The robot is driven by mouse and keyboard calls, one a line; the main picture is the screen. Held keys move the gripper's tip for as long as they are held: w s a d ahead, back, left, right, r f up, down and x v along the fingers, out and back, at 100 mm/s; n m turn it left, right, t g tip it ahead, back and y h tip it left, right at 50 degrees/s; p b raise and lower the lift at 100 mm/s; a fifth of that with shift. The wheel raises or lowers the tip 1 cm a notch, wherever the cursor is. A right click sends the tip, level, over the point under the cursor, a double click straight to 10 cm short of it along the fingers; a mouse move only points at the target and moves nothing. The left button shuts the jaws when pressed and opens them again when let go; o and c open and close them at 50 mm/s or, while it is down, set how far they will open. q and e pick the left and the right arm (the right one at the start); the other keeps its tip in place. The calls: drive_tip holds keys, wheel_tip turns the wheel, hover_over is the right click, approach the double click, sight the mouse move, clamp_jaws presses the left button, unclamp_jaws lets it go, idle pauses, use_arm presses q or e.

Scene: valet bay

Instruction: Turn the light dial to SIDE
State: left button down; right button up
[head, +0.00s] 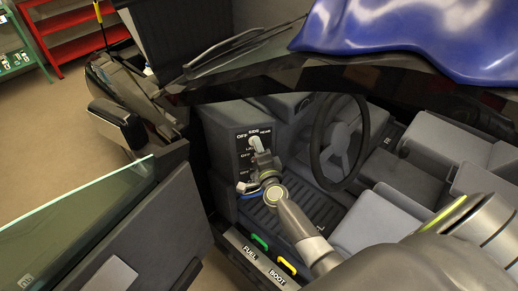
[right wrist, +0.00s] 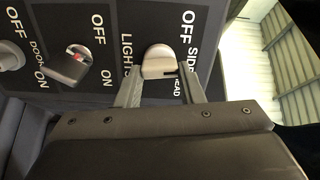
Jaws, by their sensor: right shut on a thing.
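The light dial (head: 256,143) is a pale knob at the top of the dark dash panel (head: 240,150), under the marks OFF, SIDE and HEAD. In the right wrist view the pale dial (right wrist: 159,61) sits between OFF, SIDE and HEAD on one side and the word LIGHTS on the other. My right gripper (head: 260,154) reaches up to the panel. In the right wrist view its fingers (right wrist: 160,82) are shut on the dial, one on each side. I cannot tell for sure which mark the dial points to. My left gripper is not in view.
A rocker switch (right wrist: 70,66) and another pale knob (right wrist: 10,52) sit beside the dial. The steering wheel (head: 340,142) is right of my arm. Green (head: 260,242) and yellow (head: 287,266) levers lie below. The open car door (head: 140,235) stands at left.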

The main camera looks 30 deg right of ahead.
drive_tip(key=shift+f+m, duration=0.1)
drive_tip(key=shift+m, duration=0.6)
drive_tip(key=o, duration=1)
drive_tip(key=shift+s, duration=0.1)
drive_tip(key=shift+b+v, duration=1.9)
drive_tip(key=shift+v, duration=6.75)
